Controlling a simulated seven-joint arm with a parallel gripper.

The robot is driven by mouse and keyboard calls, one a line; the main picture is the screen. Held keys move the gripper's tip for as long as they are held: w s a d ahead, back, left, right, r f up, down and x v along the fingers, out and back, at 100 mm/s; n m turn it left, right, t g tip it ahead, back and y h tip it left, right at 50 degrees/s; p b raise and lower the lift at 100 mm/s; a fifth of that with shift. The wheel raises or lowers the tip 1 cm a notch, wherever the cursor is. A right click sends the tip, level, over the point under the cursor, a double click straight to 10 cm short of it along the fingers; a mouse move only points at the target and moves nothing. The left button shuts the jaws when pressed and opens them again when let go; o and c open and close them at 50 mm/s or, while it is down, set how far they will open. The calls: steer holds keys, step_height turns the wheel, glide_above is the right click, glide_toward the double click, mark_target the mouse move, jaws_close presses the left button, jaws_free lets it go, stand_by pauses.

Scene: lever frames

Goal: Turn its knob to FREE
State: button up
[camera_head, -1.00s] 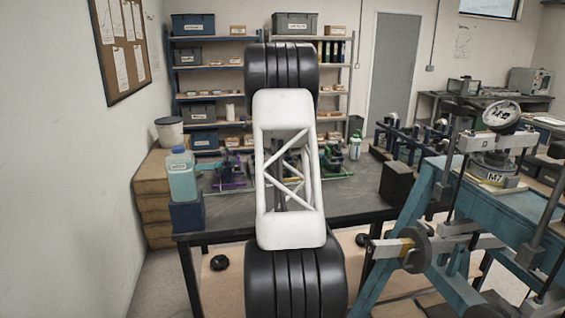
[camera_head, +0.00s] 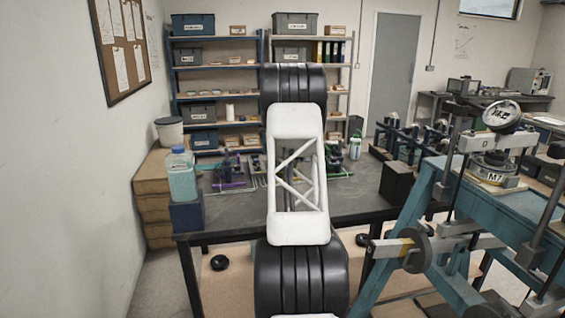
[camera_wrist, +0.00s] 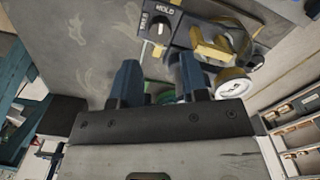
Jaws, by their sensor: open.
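In the wrist view a dark plate with a small black knob (camera_wrist: 158,31) lies at the top centre. White lettering on the plate reads HOLD on one side and what looks like FREE on the left. I cannot tell for sure which mark the knob points to. My gripper (camera_wrist: 158,72) shows two dark blue fingers, apart, with the knob beyond their tips and nothing clearly held between them. Green parts show low between the fingers. In the head view my arm hides the gripper and the knob.
A brass-coloured block (camera_wrist: 212,42) and a round pale-faced dial (camera_wrist: 235,85) stand right of the fingers. In the head view the dark bench (camera_head: 235,217) bears a purple device (camera_head: 228,172), a blue bottle (camera_head: 181,178) and a black block (camera_head: 396,183). A teal frame (camera_head: 420,215) stands at right.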

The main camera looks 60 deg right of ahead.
steer(key=shift+f, duration=3.55)
steer(key=c, duration=0.6)
steer(key=shift+c, duration=0.2)
steer(key=shift+n, duration=0.3)
steer(key=n, duration=0.6)
steer(key=shift+n, duration=0.3)
steer(key=n, duration=0.6)
steer(key=shift+n, duration=0.3)
